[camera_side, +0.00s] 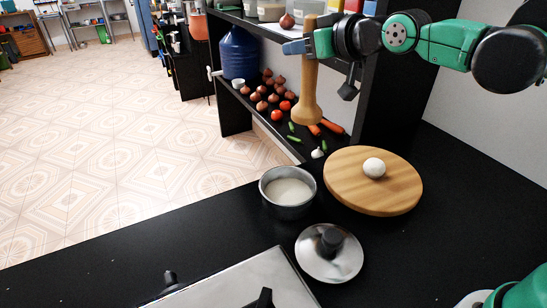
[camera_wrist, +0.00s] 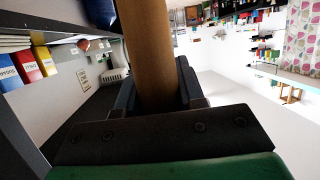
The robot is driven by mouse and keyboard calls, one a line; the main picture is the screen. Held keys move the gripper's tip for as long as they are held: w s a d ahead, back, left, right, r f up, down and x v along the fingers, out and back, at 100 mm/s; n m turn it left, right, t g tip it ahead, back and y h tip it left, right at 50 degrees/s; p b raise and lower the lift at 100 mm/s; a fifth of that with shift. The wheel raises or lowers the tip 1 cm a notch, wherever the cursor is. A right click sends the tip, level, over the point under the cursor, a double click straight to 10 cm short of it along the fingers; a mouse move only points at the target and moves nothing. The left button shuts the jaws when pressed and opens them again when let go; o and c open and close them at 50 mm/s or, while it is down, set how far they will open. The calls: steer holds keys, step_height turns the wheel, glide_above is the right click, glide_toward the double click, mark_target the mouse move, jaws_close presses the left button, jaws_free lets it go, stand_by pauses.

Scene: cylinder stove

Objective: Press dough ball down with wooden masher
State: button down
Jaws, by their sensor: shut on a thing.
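My gripper (camera_side: 308,46) is shut on the wooden masher (camera_side: 307,92) near its upper end. The masher hangs upright with its wide end down, above the counter and in front of the shelf. In the wrist view the masher's shaft (camera_wrist: 149,50) stands between the gripper's fingers (camera_wrist: 155,88); its wide end is not seen there. The white dough ball (camera_side: 374,167) sits on the round wooden board (camera_side: 400,191), to the right of and lower than the masher. The masher and the dough ball are apart.
A metal pot (camera_side: 288,202) with pale contents stands left of the board. A metal lid (camera_side: 329,253) with a black knob lies in front of it, near the stove (camera_side: 235,285). Shelves (camera_side: 235,119) behind hold vegetables and a blue jug (camera_side: 239,54).

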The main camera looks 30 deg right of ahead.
steer(key=s+d+f+m+h, duration=0.2)
steer(key=s+d, duration=0.1)
steer(key=d, duration=0.4)
steer(key=s+d+f+m+h, duration=0.1)
steer(key=s+d+m+h, duration=0.15)
steer(key=d, duration=0.45)
step_height(320, 180, down, 6)
steer(key=s, duration=0.1)
steer(key=shift+d+f+n, duration=0.25)
steer(key=shift+d+n, duration=0.05)
steer(key=shift+n, duration=0.05)
steer(key=shift+f, duration=1.55)
stand_by(3.0)
steer(key=shift+r, duration=0.15)
stand_by(0.4)
step_height(320, 180, up, 7)
stand_by(0.6)
